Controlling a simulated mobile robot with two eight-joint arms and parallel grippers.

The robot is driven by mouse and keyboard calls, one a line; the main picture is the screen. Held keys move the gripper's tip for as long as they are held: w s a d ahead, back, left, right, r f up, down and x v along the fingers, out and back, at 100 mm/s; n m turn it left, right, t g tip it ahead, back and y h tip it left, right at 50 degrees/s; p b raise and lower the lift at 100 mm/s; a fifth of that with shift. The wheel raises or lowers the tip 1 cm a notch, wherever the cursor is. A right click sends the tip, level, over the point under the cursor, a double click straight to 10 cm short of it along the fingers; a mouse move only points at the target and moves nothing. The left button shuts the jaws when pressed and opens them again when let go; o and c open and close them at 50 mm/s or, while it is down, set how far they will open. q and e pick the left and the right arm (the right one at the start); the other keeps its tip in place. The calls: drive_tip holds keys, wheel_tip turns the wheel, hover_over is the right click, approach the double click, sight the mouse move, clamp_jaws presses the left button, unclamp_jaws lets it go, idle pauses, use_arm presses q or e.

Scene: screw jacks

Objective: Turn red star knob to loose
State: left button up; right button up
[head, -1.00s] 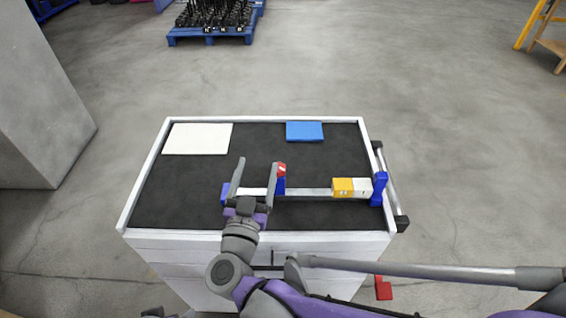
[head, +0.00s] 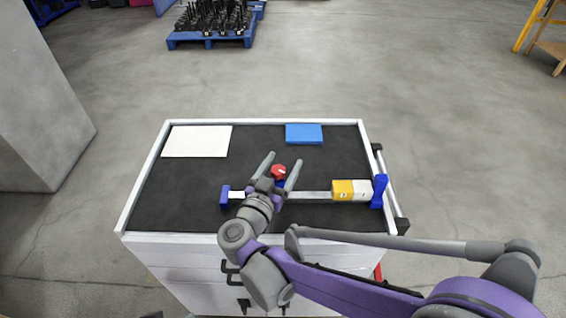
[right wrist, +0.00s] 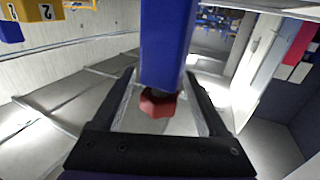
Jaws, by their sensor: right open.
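The red star knob (head: 279,171) sits on a blue block at the middle of the silver bar fixture (head: 309,195), which lies along the front of the cart's dark top. My right gripper (head: 285,158) is open, with one finger on each side of the knob. In the right wrist view the knob (right wrist: 158,103) shows between the two spread fingers, below the blue block (right wrist: 166,40). I see a gap between the knob and each finger, so it is not gripped. My left gripper is not in view.
The fixture has a blue end piece (head: 225,195) at left, and a yellow block (head: 343,190), a white block (head: 363,190) and a blue end piece (head: 379,190) at right. A white sheet (head: 197,141) and a blue box (head: 304,134) lie at the back of the cart top (head: 185,185).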

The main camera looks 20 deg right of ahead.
drive_tip(key=shift+w+d, duration=0.15)
drive_tip(key=shift+w, duration=0.05)
clamp_jaws()
idle(0.3)
drive_tip(key=shift+n+t+y, duration=0.3)
drive_tip(key=n+y, duration=0.1)
drive_tip(key=n+t+y, duration=0.1)
drive_tip(key=y, duration=0.1)
drive_tip(key=n+t+y, duration=0.1)
drive_tip(key=y, duration=0.1)
drive_tip(key=shift+w+a+n, duration=0.15)
drive_tip(key=shift+a+n, duration=0.15)
drive_tip(key=shift+a, duration=0.05)
drive_tip(key=shift+w+a+n+t+y+p, duration=0.1)
drive_tip(key=shift+a+n+t+y+p, duration=0.2)
drive_tip(key=shift+n+y, duration=0.55)
drive_tip(key=shift+a+n+t+y+p, duration=0.15)
drive_tip(key=shift+n+t+y+p, duration=0.25)
drive_tip(key=shift+y, duration=0.85)
drive_tip(key=shift+a+n+y, duration=0.1)
drive_tip(key=shift+n+y, duration=0.35)
drive_tip(key=shift+y, duration=0.15)
